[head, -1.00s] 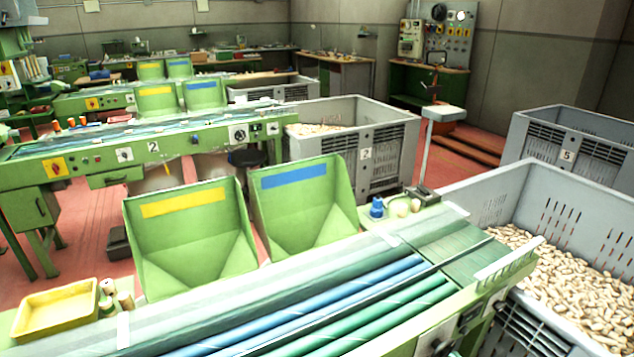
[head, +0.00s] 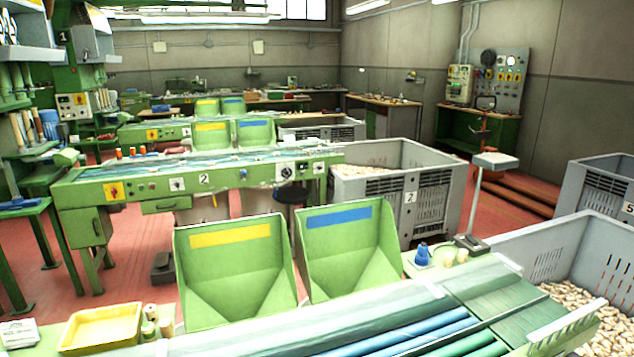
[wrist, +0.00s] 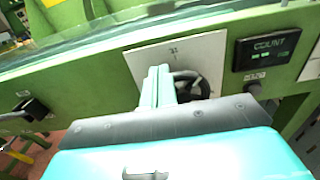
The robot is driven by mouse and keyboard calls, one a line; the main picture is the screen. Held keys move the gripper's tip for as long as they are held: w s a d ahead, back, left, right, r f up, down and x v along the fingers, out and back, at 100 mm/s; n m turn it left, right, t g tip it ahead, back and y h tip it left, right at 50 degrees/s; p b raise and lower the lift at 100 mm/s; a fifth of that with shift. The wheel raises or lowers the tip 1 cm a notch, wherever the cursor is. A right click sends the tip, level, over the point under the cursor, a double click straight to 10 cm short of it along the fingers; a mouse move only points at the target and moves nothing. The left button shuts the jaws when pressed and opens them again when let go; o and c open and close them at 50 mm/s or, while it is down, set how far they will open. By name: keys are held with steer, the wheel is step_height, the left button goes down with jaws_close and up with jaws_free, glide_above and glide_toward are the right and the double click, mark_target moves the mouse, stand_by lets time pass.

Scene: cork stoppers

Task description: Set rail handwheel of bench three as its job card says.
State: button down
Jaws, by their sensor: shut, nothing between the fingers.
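In the wrist view, a black handwheel (wrist: 204,90) sits on a white plate (wrist: 130,60) with scale marks, on the green front of a bench (wrist: 85,85). My gripper (wrist: 161,72) is shut and empty, its two pale green fingers side by side in front of the wheel's left part. They hide some of the wheel and plate; I cannot tell if they touch it. The plate's markings are too blurred to read. No bench number shows in this view. My gripper is out of the head view. A white card-like item (head: 18,333) lies at the lower left, its print unreadable.
In the head view, the near bench (head: 455,300) carries two green hoppers and a yellow tray (head: 100,327). Bench 2 (head: 140,192) stands behind, with grey crates to the right.

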steer(key=shift+w+d, duration=0.2)
steer(key=shift+d, duration=0.25)
steer(key=shift+w+d+r, duration=0.1)
steer(key=shift+d+r, duration=0.05)
steer(key=shift+d, duration=0.2)
steer(key=shift+w+d, duration=0.1)
steer(key=shift+d, duration=0.2)
steer(key=shift+w+d, duration=0.1)
steer(key=shift+d, duration=0.25)
steer(key=shift+w+d, duration=0.15)
steer(key=shift+d, duration=0.15)
steer(key=shift+w+d, duration=0.1)
steer(key=shift+d, duration=0.15)
steer(key=shift+d+f, duration=0.1)
steer(key=shift+f, duration=0.1)
steer(key=shift+r, duration=0.1)
